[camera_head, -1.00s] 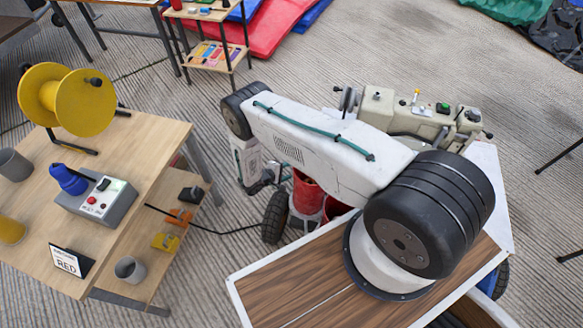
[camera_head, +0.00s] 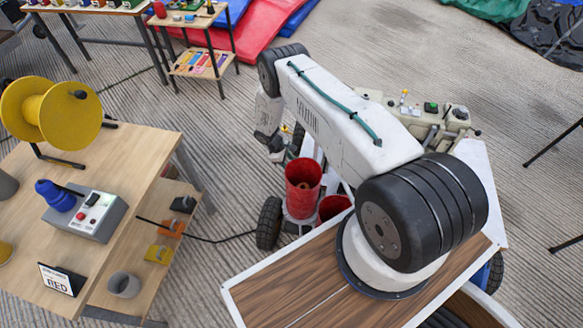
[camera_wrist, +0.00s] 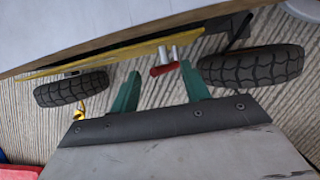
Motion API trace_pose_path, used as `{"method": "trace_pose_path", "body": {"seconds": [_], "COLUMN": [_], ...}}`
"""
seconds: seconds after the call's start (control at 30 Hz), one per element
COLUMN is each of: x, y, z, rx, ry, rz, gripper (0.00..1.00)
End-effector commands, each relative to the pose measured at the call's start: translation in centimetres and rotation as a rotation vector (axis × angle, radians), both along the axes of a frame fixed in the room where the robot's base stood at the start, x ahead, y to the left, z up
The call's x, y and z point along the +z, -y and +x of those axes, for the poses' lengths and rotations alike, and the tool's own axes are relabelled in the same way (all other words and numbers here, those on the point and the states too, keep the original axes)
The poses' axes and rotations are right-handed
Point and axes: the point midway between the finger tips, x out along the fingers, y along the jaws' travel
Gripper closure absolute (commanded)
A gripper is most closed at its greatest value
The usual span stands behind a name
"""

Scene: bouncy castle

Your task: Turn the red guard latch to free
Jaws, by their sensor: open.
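In the wrist view a small red bar (camera_wrist: 164,69) with pale metal posts lies between and beyond my fingertips. It may be the red guard latch, but the picture is too small to show its setting. My gripper (camera_wrist: 160,67) is open, with its two green fingers apart and nothing seen held. I cannot tell whether they touch the red bar. In the head view my arm's far end hangs down left of a beige control unit (camera_head: 434,112), and the fingers are too small to read there. No latch can be made out in the head view.
Dark wheels (camera_wrist: 252,66) flank my fingers in the wrist view, under a pale panel with a yellow edge. Red buckets (camera_head: 303,183) stand below my arm. A wooden table (camera_head: 128,165) with a yellow reel (camera_head: 50,110) and a switch box is at left. Ribbed floor lies between.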

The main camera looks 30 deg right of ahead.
Motion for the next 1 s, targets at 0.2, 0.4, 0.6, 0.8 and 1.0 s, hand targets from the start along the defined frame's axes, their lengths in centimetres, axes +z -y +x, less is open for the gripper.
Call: {"method": "trace_pose_path", "body": {"seconds": [0.2, 0.4, 0.6, 0.8, 1.0], "x": [-3.1, -4.1, -4.2, -4.1, -4.0], "y": [1.1, 1.5, 1.5, 1.5, 1.7], "z": [-0.8, -1.0, -1.0, -1.0, -0.8], "rx": [0.000, 0.000, 0.000, -0.001, -0.001], "ry": [0.000, 0.001, 0.000, 0.000, 0.006], "rz": [-0.001, -0.001, -0.001, -0.002, -0.003], "gripper": [0.54, 0.54, 0.54, 1.00, 1.00]}}
